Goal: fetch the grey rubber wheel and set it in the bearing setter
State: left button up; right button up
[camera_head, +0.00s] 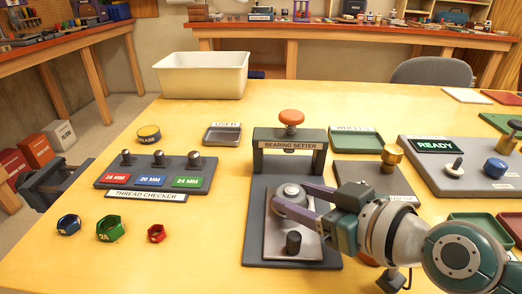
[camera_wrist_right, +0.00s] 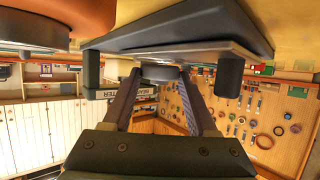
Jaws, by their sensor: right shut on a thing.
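The grey wheel (camera_head: 290,192), a round disc with a pale hub, is between the fingers of my right gripper (camera_head: 291,200), which is shut on it. It is at the light sliding plate (camera_head: 277,240) of the bearing setter (camera_head: 289,145), in front of the labelled arch. In the wrist view the wheel (camera_wrist_right: 160,74) is between the fingertips, close against the plate; I cannot tell whether it is fully seated. A black knob (camera_head: 293,242) stands on the plate's near end. My left gripper (camera_head: 60,185) seems to be beyond the table's left edge; its fingers are unclear.
An orange press knob (camera_head: 291,117) tops the setter. A thread checker (camera_head: 157,172) and several coloured nuts are at left. A cream bin (camera_head: 204,74) stands at the back. A green wheels tray (camera_head: 356,140) and a panel reading READY (camera_head: 434,146) are at right.

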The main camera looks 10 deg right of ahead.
jog(key=shift+f+b, duration=0.25)
jog(key=shift+b, duration=0.05)
dwell(0.4)
dwell(0.3)
jog(key=o, duration=1.5)
jog(key=shift+o, duration=0.2)
notch_tip(320, 180, up, 6)
jog(key=p, duration=0.6)
jog(key=shift+r, duration=0.2)
jog(key=shift+f, duration=0.1)
